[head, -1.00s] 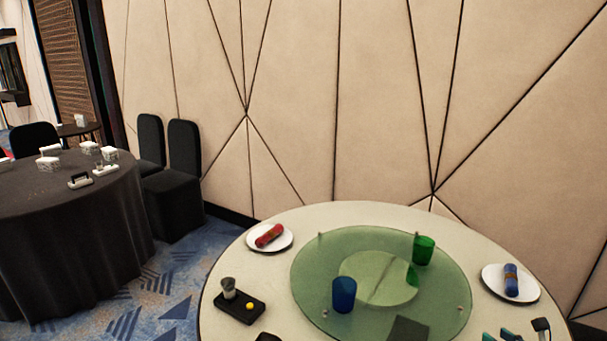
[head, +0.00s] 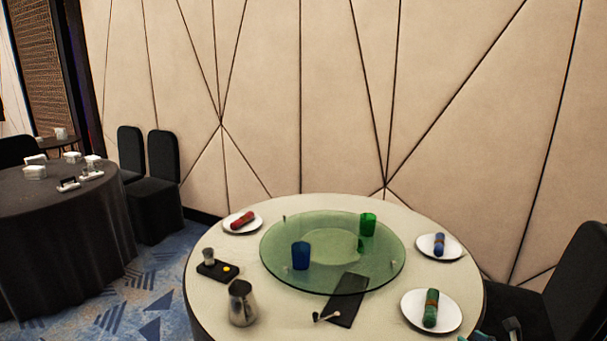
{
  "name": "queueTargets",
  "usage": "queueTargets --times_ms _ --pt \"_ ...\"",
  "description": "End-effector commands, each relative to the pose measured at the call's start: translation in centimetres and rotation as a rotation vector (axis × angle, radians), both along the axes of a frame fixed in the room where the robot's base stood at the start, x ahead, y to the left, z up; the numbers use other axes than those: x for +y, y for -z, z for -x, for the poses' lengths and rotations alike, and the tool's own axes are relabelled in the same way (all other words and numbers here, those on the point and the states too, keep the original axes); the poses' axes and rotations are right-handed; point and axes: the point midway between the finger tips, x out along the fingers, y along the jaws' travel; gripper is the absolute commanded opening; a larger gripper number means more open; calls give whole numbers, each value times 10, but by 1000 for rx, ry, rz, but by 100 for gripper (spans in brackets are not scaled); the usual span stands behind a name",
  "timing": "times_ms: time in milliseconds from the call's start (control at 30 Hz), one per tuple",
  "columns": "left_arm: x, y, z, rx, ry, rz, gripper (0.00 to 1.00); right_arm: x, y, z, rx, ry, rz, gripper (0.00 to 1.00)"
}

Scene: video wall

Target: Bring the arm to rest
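No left arm or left gripper shows in the head view. At the bottom edge, right of centre, a small teal and dark piece (head: 482,336) and a grey knob-like part (head: 512,325) poke into the picture. They look like part of my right gripper, mostly cut off by the frame. Whether it is open or shut does not show. They appear in front of the round cream table (head: 215,295), near its right front edge.
The green glass turntable (head: 380,285) bears a blue cup (head: 300,256) and a green cup (head: 367,224). A metal jug (head: 242,303) stands front left. Plates with rolled napkins lie around the rim. A dark chair (head: 578,285) stands at right.

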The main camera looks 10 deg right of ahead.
Motion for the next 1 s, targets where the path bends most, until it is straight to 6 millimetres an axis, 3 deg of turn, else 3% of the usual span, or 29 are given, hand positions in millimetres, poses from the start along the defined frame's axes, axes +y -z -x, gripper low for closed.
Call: queueTargets --times_ms 67,267,467,567,767,867,1000 --pt "0 0 0 -1 0 0 40 0 0 0 0 1 0 44" --pt "0 0 0 -1 0 0 40 37 -3 -26 -16 -73 -14 44" --pt "0 0 0 -1 0 0 40 88 5 -48 -13 -164 -51 44" --pt "0 0 0 0 0 0 40 123 12 -55 2 -237 -66 44" --pt "0 0 0 0 0 0 40 223 44 -50 90 -473 -78 44" --pt "0 0 0 -1 0 0 40 291 71 -26 179 -673 -47 44" --pt "0 0 0 0 0 0 40 373 110 35 309 -1001 66 44"
